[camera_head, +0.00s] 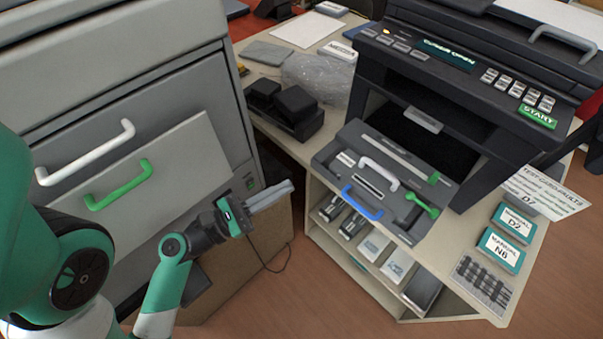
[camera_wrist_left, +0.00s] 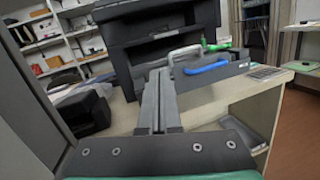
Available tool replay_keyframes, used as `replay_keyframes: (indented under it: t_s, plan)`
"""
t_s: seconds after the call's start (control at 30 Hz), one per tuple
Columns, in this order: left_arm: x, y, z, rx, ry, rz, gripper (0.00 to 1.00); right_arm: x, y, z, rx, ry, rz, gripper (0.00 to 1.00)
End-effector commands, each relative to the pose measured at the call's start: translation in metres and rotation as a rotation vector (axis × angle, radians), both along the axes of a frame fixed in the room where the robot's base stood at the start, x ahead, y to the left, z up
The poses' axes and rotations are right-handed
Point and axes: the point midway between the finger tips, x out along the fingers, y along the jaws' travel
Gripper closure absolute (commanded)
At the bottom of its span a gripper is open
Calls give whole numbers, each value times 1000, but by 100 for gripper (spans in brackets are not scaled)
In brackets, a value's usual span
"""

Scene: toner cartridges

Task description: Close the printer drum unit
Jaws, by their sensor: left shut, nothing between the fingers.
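The dark grey drum unit (camera_head: 350,155) sticks out from the front of the black printer (camera_head: 455,100). It carries a white handle, a blue handle (camera_head: 361,203) and green levers. In the left wrist view the drum unit (camera_wrist_left: 240,66) shows ahead and to the right, with its blue handle facing me. My left gripper (camera_head: 288,187) is shut and empty, to the left of the drum unit and apart from it. Its fingers (camera_wrist_left: 158,72) also show in the left wrist view. My right gripper is not in view.
A grey cabinet (camera_head: 110,65) with white and green handles stands at the left. Black blocks (camera_head: 285,107) sit on the desk left of the printer. Manuals (camera_head: 502,250) lie at the desk's right. An open shelf (camera_head: 375,245) is below the drum unit.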

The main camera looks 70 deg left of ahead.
Motion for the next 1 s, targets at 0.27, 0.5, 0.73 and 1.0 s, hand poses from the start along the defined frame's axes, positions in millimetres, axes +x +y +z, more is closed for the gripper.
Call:
replay_keyframes:
  t_s: [0.27,0.5,0.73,1.0]
  plan:
    - [-51,20,-63,-184,97,255,100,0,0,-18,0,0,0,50]
    - [-48,22,-63,-182,101,250,100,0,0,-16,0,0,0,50]
    - [-33,27,-63,-180,106,244,100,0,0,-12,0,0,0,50]
    - [8,44,-54,-175,96,246,100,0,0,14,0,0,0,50]
